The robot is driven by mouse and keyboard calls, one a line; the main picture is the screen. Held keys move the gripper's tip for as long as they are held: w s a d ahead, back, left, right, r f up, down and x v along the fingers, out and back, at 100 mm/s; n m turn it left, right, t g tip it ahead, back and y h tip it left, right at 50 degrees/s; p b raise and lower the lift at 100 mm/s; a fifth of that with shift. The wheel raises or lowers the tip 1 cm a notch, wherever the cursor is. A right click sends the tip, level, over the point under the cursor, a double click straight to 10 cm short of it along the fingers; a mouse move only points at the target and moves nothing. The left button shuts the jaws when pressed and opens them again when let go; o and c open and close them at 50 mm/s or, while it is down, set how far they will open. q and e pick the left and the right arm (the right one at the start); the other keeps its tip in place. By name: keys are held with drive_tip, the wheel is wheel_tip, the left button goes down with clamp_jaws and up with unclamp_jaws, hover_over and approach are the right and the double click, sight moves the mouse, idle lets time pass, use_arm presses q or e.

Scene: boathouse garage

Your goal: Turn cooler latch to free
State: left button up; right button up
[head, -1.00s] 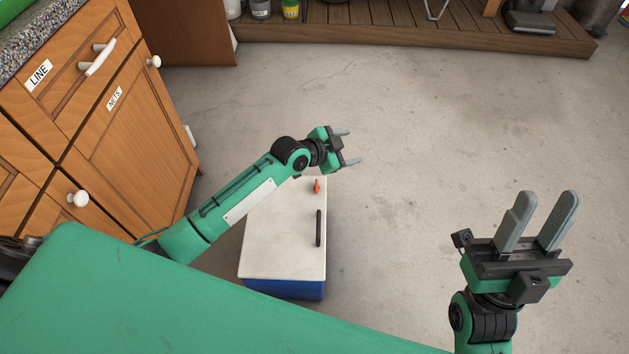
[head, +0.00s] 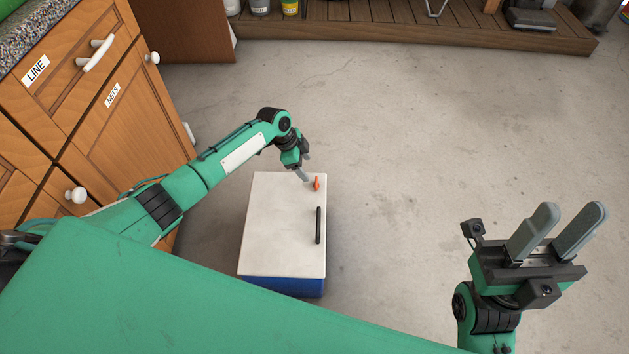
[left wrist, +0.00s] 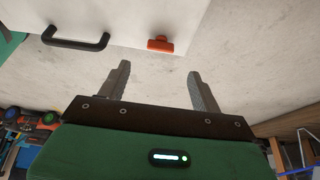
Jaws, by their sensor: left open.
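The cooler (head: 280,225) stands on the floor with a white lid and a blue body. Its small orange latch (head: 317,184) is near the far right corner of the lid, and a black handle (head: 318,225) lies nearer me on the same side. The latch also shows in the left wrist view (left wrist: 160,44), ahead of the fingers and between their lines. My left gripper (head: 304,174) points down beside the latch, open and empty, apart from it in the wrist view (left wrist: 160,85). My right gripper (head: 556,232) is open and empty at the right, far from the cooler.
Wooden cabinets (head: 125,130) with white knobs and a drawer pull stand at the left. A low wooden platform (head: 420,30) runs along the back with jars on it. The concrete floor (head: 430,140) right of the cooler is clear.

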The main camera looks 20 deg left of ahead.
sight(316, 184)
use_arm(q)
drive_tip(key=b+x, duration=0.2)
drive_tip(key=x, duration=0.6)
drive_tip(key=shift+d+f+b, duration=0.15)
drive_tip(key=shift+f+b, duration=0.1)
drive_tip(key=shift+b, duration=0.15)
drive_tip(key=c, duration=1)
